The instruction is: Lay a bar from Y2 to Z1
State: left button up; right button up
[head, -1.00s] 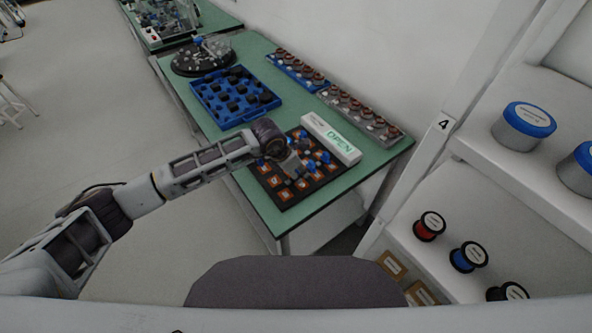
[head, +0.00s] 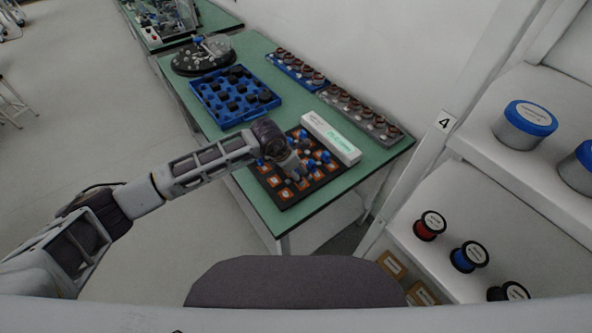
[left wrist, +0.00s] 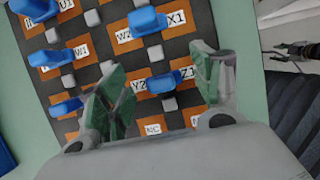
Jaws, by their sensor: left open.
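The dark terminal board (head: 285,201) with orange labelled tiles lies at the table's near end. In the left wrist view, a blue bar (left wrist: 161,80) lies between the Y2 label (left wrist: 139,86) and the Z1 label (left wrist: 187,73). My left gripper (left wrist: 160,68) is open, with one finger on each side of this bar. In the head view the left gripper (head: 296,172) is low over the board and hides part of it. Another blue bar (left wrist: 146,21) lies between W2 and X1. A dark gripper-like shape (left wrist: 298,49) shows at the wrist view's right edge; its jaws are unclear.
A white meter (head: 331,137) stands along the board's far side, its display text too small to read. A blue tray (head: 204,108) with black parts, and racks of parts (head: 361,116), stand farther back. Shelves with wire spools (head: 468,257) are at the right.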

pick_arm(q)
jog(key=shift+r, duration=0.1)
jog(key=v, duration=1.1)
jog(key=shift+r, duration=0.4)
